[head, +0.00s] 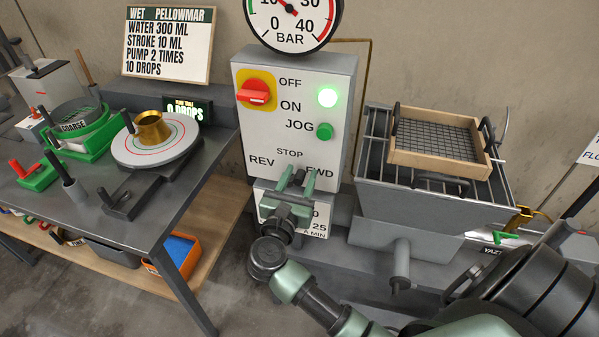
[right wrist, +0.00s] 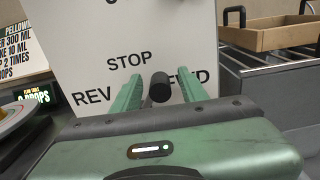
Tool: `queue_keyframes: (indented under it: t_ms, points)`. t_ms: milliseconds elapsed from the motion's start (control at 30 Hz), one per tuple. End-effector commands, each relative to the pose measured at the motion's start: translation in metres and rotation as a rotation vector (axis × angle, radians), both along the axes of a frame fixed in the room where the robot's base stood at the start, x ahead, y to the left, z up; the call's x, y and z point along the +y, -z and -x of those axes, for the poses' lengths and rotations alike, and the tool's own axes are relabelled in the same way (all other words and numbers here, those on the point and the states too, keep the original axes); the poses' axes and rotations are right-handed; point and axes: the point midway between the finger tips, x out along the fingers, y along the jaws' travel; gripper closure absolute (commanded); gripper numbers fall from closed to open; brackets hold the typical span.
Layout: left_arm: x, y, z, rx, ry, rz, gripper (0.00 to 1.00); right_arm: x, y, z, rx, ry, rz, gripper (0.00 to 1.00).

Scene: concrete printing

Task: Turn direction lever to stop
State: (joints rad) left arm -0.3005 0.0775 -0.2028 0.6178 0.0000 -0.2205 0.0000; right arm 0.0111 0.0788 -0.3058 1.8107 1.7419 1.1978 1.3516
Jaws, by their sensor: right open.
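The direction lever shows as a black round knob (right wrist: 160,87) in the right wrist view, below the STOP label and between the REV and FWD labels. It sits to the right of STOP, nearer FWD in this view. My right gripper (head: 297,179) is at the lower front of the control box (head: 248,135). Its two green fingers (right wrist: 162,92) are apart, one on each side of the knob, with gaps visible. The lever's shaft is hidden behind the knob and gripper. My left gripper is not in view.
The box carries a red-yellow switch (head: 255,94), a lit green lamp (head: 327,97) and a green JOG button (head: 324,131). A pressure gauge (head: 291,20) stands above. A grated hopper (head: 430,206) with a wooden sieve (head: 440,162) stands right, a workbench (head: 190,208) left.

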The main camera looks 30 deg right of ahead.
Motion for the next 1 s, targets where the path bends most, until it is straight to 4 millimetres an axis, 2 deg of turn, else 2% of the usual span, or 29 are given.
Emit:
queue_keyframes:
  t_ms: [267, 433, 1000]
  points:
    - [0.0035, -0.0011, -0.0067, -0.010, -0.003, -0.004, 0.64, -0.0021, 0.0007, -0.0014, 0.001, 0.000, 0.001, 0.57]
    - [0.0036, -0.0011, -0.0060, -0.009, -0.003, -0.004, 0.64, -0.0021, 0.0007, -0.0012, 0.002, 0.001, 0.001, 1.00]
    - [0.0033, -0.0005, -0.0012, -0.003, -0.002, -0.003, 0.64, -0.0031, 0.0025, 0.0001, 0.007, 0.005, 0.003, 1.00]
